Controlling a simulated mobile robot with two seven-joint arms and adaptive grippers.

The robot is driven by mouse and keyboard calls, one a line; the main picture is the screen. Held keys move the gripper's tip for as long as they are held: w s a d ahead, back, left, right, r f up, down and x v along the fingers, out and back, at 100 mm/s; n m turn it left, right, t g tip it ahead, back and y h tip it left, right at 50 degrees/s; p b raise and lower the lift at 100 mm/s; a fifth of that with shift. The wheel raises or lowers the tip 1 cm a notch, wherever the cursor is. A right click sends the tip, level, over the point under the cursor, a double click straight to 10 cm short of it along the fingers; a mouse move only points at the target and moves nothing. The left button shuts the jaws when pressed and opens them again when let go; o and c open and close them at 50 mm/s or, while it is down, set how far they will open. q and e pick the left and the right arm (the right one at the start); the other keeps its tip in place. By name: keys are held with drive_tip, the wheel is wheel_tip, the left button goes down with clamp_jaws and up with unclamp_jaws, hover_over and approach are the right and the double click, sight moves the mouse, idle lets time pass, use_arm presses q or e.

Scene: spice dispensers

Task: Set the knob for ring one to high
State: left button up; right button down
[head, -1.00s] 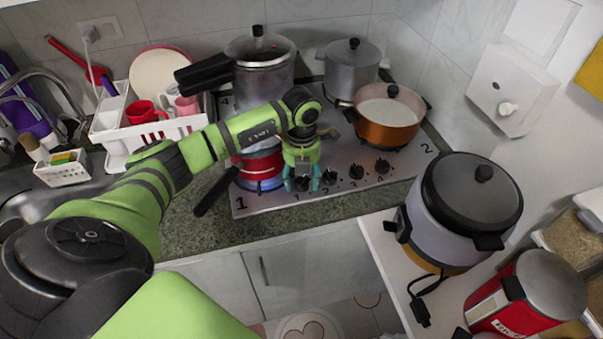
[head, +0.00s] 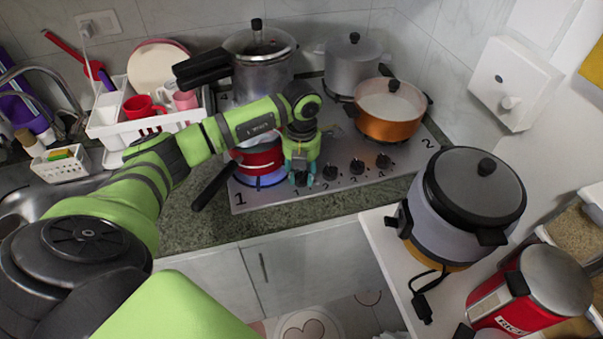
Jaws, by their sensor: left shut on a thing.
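The stove (head: 410,175) has a row of black knobs along its front edge, and a printed 1 marks its front left corner. My left gripper (head: 301,180) points down at the leftmost knob (head: 300,178), labelled 1, with one finger on each side. It is shut on this knob, which is mostly hidden, so its setting cannot be read. A red pot (head: 258,158) stands on the front left ring, partly behind my arm, with a blue flame (head: 265,181) under it. My right gripper is not in view.
The other knobs, such as the one labelled 2 (head: 330,172), stand close to the right. A pan handle (head: 212,188) sticks out over the counter at left. A pressure cooker (head: 262,70) and an orange pot (head: 388,112) stand behind. A rice cooker (head: 470,205) stands at right.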

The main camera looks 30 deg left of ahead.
sight(301, 175)
use_arm(q)
drive_tip(key=o, duration=1.2)
drive_tip(key=shift+c, duration=0.2)
drive_tip(key=shift+r, duration=0.1)
wheel_tip(301, 175, up, 12)
drive_tip(key=shift+f, duration=0.2)
